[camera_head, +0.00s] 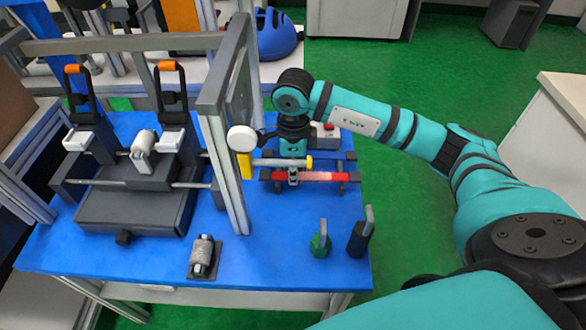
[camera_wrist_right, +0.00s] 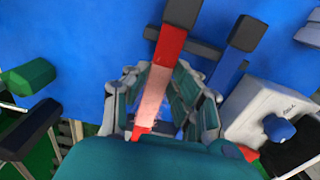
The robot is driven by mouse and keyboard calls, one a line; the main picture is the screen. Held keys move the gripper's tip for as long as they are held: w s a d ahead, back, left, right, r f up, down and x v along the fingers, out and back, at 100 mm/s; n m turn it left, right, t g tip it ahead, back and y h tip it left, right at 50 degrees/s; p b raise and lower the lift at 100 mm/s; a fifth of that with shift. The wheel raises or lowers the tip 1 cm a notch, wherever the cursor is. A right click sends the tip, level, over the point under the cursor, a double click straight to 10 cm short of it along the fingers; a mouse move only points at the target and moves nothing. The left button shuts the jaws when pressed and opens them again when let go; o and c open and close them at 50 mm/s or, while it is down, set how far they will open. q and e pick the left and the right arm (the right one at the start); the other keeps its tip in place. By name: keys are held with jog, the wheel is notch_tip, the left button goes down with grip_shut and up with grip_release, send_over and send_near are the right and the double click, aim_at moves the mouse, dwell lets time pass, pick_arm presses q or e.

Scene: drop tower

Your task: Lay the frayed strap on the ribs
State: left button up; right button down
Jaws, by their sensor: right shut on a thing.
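The frayed strap (camera_head: 325,176) is red with a pale worn middle and dark end pieces. It lies level across the right part of the blue table. My right gripper (camera_head: 293,176) points down over it and is shut on it. In the right wrist view the strap (camera_wrist_right: 158,84) runs between the fingers of my right gripper (camera_wrist_right: 160,100), its pale part between them. Dark ribs (camera_head: 340,188) show under the strap in the head view; I cannot tell whether it touches them. My left gripper is not in view.
A grey post frame (camera_head: 232,185) with a white disc (camera_head: 242,138) stands just left of my gripper. A yellow-ended rod (camera_head: 283,162) lies close behind the strap. Green (camera_head: 320,240) and dark (camera_head: 361,235) upright pieces stand in front.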

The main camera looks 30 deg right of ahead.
jog(key=c, duration=1)
grip_release()
notch_tip(320, 180, up, 8)
jog(key=shift+s, duration=0.1)
jog(key=shift+r, duration=0.15)
